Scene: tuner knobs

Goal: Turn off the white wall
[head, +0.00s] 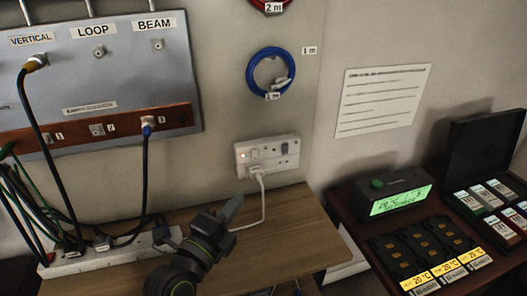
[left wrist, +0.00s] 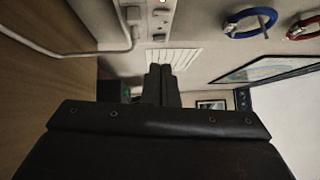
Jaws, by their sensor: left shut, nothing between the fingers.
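The white wall socket (head: 290,160) is a double plate on the wall above the wooden table. A small red light shows at its upper left. A white plug (head: 256,171) sits in its left half, with a white cable hanging to the table. The right half has no plug that I can make out. My left gripper (head: 233,207) is shut and empty, below and to the left of the socket, apart from it. In the left wrist view the shut fingers (left wrist: 161,85) point away, with the socket (left wrist: 152,14) at the top edge. The right gripper is not in view.
A grey panel (head: 180,75) with cables hangs at the upper left. A power strip (head: 110,252) with plugs lies on the wooden table (head: 290,235). A blue cable coil (head: 253,72) hangs above the socket. A green-lit display box (head: 400,200) stands at the right.

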